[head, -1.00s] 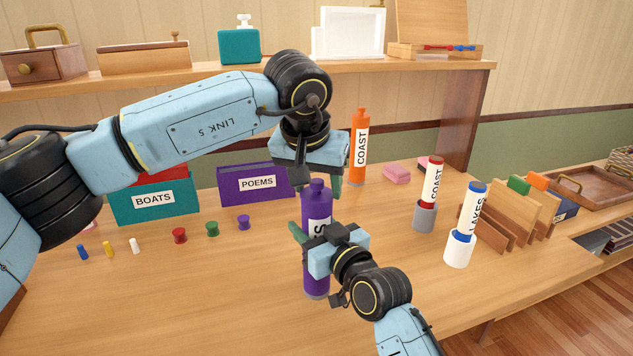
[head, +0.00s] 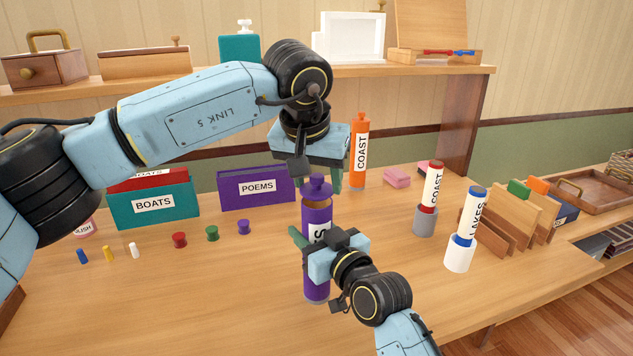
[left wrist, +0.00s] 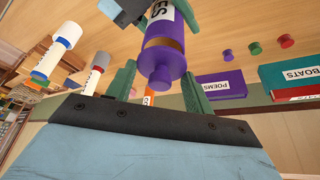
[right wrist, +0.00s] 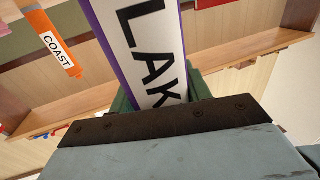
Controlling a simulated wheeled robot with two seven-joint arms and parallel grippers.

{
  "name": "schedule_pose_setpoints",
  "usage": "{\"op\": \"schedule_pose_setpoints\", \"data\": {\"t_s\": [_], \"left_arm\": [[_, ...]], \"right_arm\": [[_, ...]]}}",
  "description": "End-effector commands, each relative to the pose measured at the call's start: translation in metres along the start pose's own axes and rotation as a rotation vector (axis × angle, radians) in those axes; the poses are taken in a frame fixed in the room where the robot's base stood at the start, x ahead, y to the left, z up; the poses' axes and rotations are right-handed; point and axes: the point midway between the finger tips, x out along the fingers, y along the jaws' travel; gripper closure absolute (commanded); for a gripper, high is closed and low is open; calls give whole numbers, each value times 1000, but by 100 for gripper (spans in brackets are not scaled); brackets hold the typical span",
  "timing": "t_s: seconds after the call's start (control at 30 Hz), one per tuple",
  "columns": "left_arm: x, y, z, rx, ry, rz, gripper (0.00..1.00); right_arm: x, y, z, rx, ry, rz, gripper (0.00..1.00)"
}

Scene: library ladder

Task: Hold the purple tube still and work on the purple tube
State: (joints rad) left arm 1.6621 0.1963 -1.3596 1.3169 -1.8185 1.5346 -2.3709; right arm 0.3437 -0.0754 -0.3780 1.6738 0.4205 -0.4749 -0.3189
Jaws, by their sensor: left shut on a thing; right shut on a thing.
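The purple tube (head: 316,289) stands upright on the table in the head view. Its white label shows partly, and reads "LAK" in the right wrist view (right wrist: 150,50). My right gripper (head: 314,240) is shut around the tube's middle. The tube's purple cap (head: 318,186) sits just above the tube, with a brown opening showing below it. My left gripper (head: 319,180) comes from above and is shut on the cap. The left wrist view shows the cap (left wrist: 162,72) between the green fingers, with the brown band between cap and tube.
An orange tube (head: 359,150) stands behind. A red-capped tube (head: 433,184) and a blue-capped tube (head: 474,210) stand in holders at right. Purple (head: 255,190) and teal (head: 152,205) boxes and several small pegs are at left.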

Motion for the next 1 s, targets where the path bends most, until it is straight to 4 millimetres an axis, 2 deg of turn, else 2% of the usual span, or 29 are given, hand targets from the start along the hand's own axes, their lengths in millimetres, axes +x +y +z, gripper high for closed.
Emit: {"op": "schedule_pose_setpoints", "data": {"t_s": [0.47,0.8,1.0], "left_arm": [[-5,0,-2,0,0,0,75],[-39,0,-16,0,1,-1,75],[-40,0,-16,1,-1,0,75]], "right_arm": [[0,0,1,0,-1,0,93],[0,0,1,0,-1,0,93],[0,0,0,0,-1,0,93]]}}
